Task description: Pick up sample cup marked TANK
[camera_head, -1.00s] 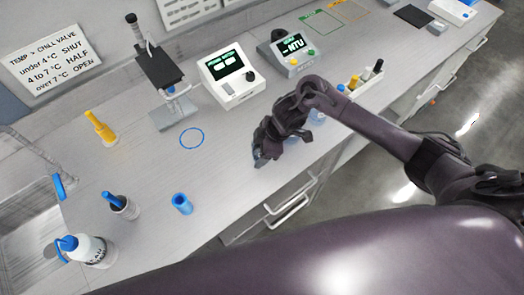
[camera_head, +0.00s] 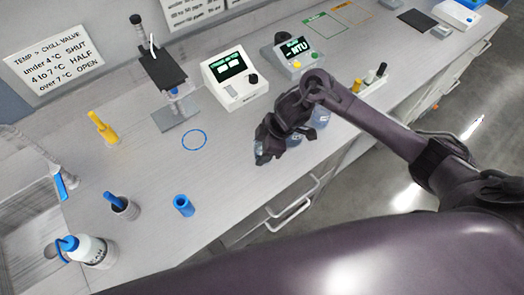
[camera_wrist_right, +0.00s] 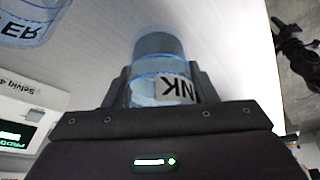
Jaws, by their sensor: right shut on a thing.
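The sample cup, clear with blue rings and a white label on which "NK" can be read, stands out in the right wrist view (camera_wrist_right: 160,62). My right gripper (camera_wrist_right: 158,88) is shut on it, one finger on each side. In the head view my right gripper (camera_head: 268,150) is low over the front part of the bench, and a little of the clear cup (camera_head: 261,158) shows at its fingertips. I cannot tell whether the cup touches the bench. A dark jointed part (camera_wrist_right: 294,48) at the right of the wrist view may be my left gripper; its jaws are unclear.
Behind are a white meter (camera_head: 236,88) and a grey NTU meter (camera_head: 298,62). The bench's front edge is close.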

